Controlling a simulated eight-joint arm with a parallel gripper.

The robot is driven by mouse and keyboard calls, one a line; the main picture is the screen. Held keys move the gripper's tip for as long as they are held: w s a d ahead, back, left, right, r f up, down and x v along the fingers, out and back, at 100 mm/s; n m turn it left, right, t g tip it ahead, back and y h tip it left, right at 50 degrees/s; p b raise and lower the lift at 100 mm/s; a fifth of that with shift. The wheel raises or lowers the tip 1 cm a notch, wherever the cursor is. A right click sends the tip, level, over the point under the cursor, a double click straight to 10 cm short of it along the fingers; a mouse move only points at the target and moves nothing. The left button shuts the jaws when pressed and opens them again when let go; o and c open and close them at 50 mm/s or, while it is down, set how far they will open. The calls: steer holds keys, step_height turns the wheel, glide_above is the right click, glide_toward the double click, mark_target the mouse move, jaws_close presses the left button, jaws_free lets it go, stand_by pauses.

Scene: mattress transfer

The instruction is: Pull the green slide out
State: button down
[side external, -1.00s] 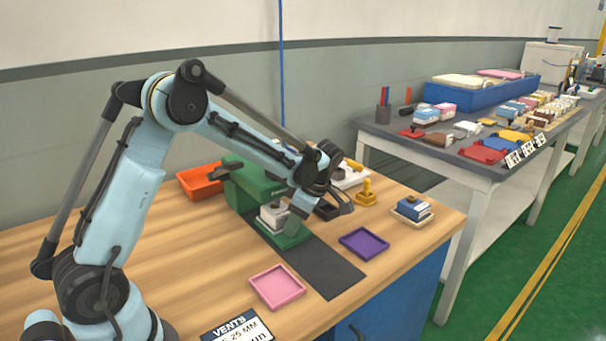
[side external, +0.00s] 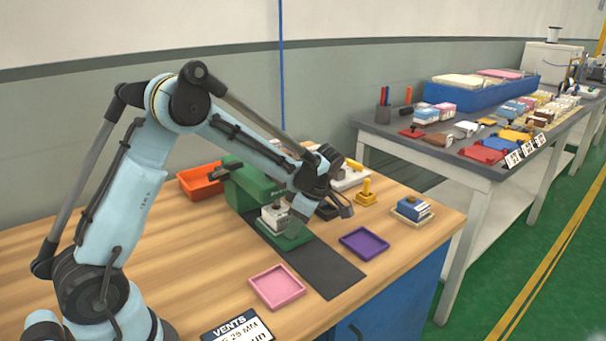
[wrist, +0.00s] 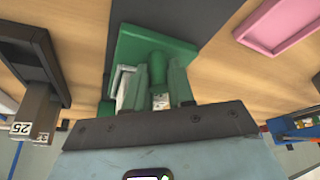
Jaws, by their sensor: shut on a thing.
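The green slide (side external: 294,241) sticks out of the front of the green machine (side external: 254,187) on the wooden bench. A white and grey block (side external: 274,216) sits on it. In the wrist view the green slide (wrist: 138,42) shows as a flat green plate with a round green knob (wrist: 156,63) at its near end. My gripper (wrist: 159,78) is at that knob, with a finger on each side, shut on it. The fingers partly hide the knob and the block. In the side view my gripper (side external: 300,222) is over the slide's front end and partly hidden by my wrist.
A dark mat (side external: 325,272) lies clear in front of the slide. A pink tray (side external: 277,288) and a purple tray (side external: 363,243) stand on either side of it. A yellow knobbed piece (side external: 366,192) and a blue-topped block (side external: 412,208) are to the right. An orange bin (side external: 200,182) is behind.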

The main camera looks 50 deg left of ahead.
steer(key=d, duration=1.3)
steer(key=shift+d, duration=0.35)
steer(key=c, duration=1.2)
jaws_free()
steer(key=shift+c, duration=0.2)
steer(key=shift+a, duration=0.1)
steer(key=shift+w+r, duration=0.1)
steer(key=shift+r, duration=0.15)
steer(key=v, duration=1.1)
steer(key=shift+d+r, duration=0.2)
steer(key=shift+r, duration=0.1)
